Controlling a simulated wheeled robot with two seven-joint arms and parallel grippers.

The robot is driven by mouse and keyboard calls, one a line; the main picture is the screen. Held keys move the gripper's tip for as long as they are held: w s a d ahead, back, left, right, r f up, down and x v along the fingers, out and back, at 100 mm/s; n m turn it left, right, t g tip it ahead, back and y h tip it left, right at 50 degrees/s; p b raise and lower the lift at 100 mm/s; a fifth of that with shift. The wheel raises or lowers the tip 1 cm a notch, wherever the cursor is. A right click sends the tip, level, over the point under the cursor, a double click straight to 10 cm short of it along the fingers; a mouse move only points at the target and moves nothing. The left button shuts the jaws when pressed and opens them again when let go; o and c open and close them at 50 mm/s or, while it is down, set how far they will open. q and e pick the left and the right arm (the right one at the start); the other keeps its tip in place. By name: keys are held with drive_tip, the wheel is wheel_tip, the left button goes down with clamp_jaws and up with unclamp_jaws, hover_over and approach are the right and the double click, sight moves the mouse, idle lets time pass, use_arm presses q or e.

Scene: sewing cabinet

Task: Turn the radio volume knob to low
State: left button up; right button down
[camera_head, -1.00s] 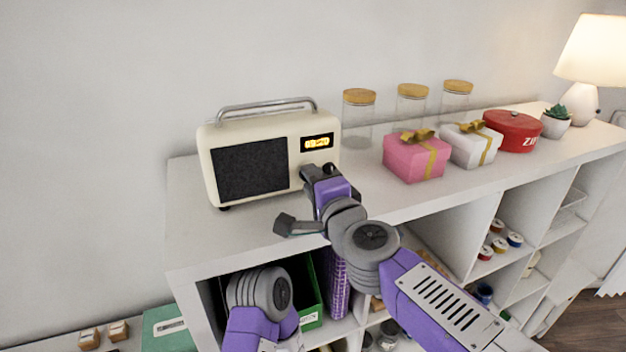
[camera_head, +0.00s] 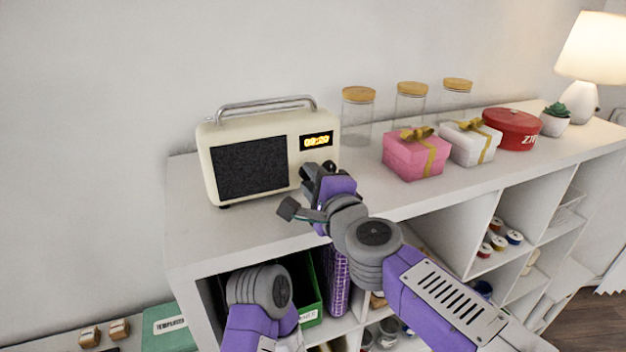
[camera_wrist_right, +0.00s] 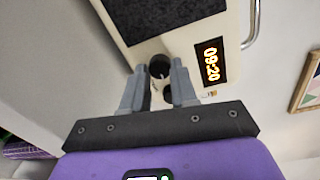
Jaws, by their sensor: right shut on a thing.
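The cream radio (camera_head: 212,160) stands on the white cabinet top, with a dark speaker grille and a lit display (camera_head: 317,140). My right gripper (camera_head: 316,172) is at the radio's front, below the display, and covers the knob area in the head view. In the right wrist view, my right gripper (camera_wrist_right: 159,72) has its two fingers on either side of a dark round knob (camera_wrist_right: 159,66), shut on it. A second dark knob (camera_wrist_right: 169,94) shows partly between the fingers, near the display (camera_wrist_right: 211,61). My left gripper is not in view; only part of my left arm shows.
A pink gift box (camera_head: 412,158), a white gift box (camera_head: 468,146), a red tin (camera_head: 512,130) and glass jars with cork lids (camera_head: 358,118) stand to the right on the cabinet top (camera_head: 250,232). Open cubbies lie below. The top left of the radio is clear.

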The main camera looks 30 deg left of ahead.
drive_tip(key=c, duration=1.1)
unclamp_jaws()
drive_tip(key=shift+c, duration=0.2)
drive_tip(key=v, duration=0.7)
drive_tip(key=shift+s+d+b, duration=0.2)
drive_tip(key=shift+d+b, duration=0.05)
drive_tip(key=shift+b, duration=0.15)
